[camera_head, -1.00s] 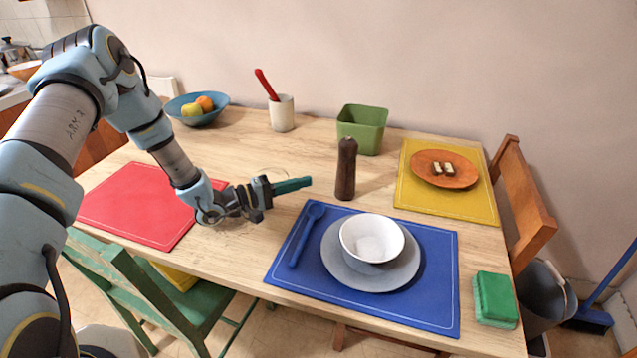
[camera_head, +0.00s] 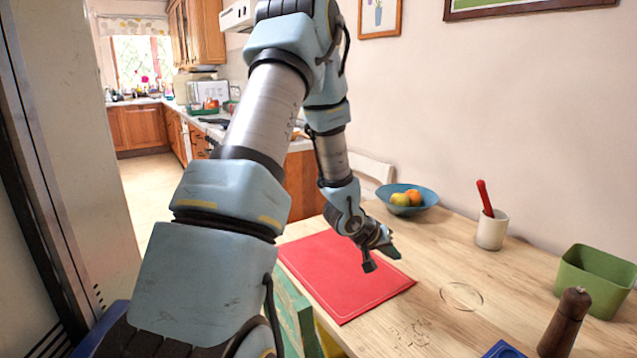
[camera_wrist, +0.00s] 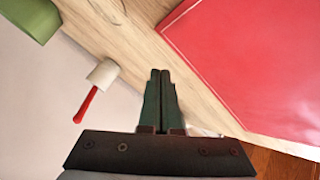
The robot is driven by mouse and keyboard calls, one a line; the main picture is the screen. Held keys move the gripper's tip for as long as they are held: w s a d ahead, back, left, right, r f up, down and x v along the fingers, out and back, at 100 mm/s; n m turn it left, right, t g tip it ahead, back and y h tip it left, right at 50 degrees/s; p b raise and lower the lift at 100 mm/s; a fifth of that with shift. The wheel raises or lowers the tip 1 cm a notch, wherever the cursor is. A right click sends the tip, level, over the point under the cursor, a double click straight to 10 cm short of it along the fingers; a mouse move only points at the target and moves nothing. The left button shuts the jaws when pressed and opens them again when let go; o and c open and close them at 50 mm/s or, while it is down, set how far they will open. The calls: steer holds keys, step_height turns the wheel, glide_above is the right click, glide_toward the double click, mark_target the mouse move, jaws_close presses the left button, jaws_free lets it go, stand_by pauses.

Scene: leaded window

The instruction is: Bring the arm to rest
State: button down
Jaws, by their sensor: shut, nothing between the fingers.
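My gripper (camera_head: 384,257) is above the wooden table, over the right part of the red placemat (camera_head: 328,272) in the head view. In the wrist view my gripper (camera_wrist: 160,75) shows its two dark green fingers side by side and touching, with nothing between them. The red placemat (camera_wrist: 255,60) lies to the right of the fingers there. My arm is raised and bent, its upper links filling the middle of the head view.
On the table (camera_head: 440,315) stand a blue fruit bowl (camera_head: 425,194), a white cup (camera_head: 491,232) with a red-handled tool, a green bin (camera_head: 595,280) and a pepper mill (camera_head: 565,322). A green chair (camera_head: 292,305) is at the near edge. Bare wood lies between mat and mill.

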steer(key=a+r+t+y, duration=0.1)
steer(key=a+r+y, duration=0.3)
steer(key=a, duration=0.8)
steer(key=s+a+r+n+g+y, duration=0.1)
steer(key=s+a+r+g, duration=0.1)
steer(key=s+a, duration=0.5)
steer(key=s+a+r+n+g+y, duration=0.1)
steer(key=s+a+r+g+y, duration=0.1)
steer(key=s+a+r, duration=0.2)
steer(key=s+a, duration=0.3)
steer(key=s, duration=0.3)
steer(key=shift+s+r+y, duration=0.2)
steer(key=shift+r+y, duration=0.1)
